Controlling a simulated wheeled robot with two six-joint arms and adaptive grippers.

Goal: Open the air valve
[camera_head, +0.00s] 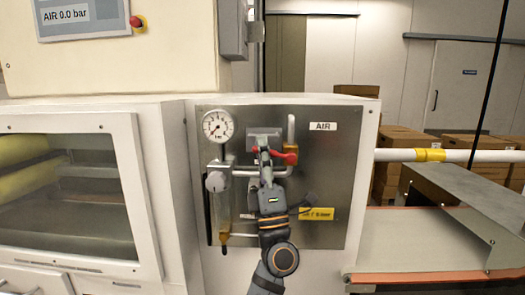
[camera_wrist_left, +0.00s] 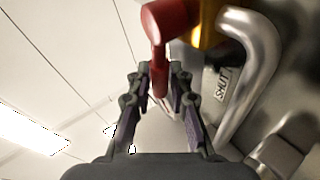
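The air valve's red handle (camera_head: 289,157) is on the steel panel (camera_head: 338,165) marked AIR, right of the round gauge (camera_head: 218,126). The gauge needle points to the lower left. The display (camera_head: 82,16) reads AIR 0.0 bar. My left gripper (camera_head: 263,148) is at the handle. In the left wrist view, the red handle (camera_wrist_left: 159,70) runs down between the gripper's fingertips (camera_wrist_left: 160,75), which appear closed around it. A SHUT label (camera_wrist_left: 223,84) shows beside it. The gripper partly hides the valve in the head view. My right gripper is not in view.
A bent metal pipe or bracket (camera_wrist_left: 262,65) is close right of the fingers in the wrist view. A filter bowl (camera_head: 222,210) hangs left of my arm. The conveyor (camera_head: 415,240) stands right of the panel.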

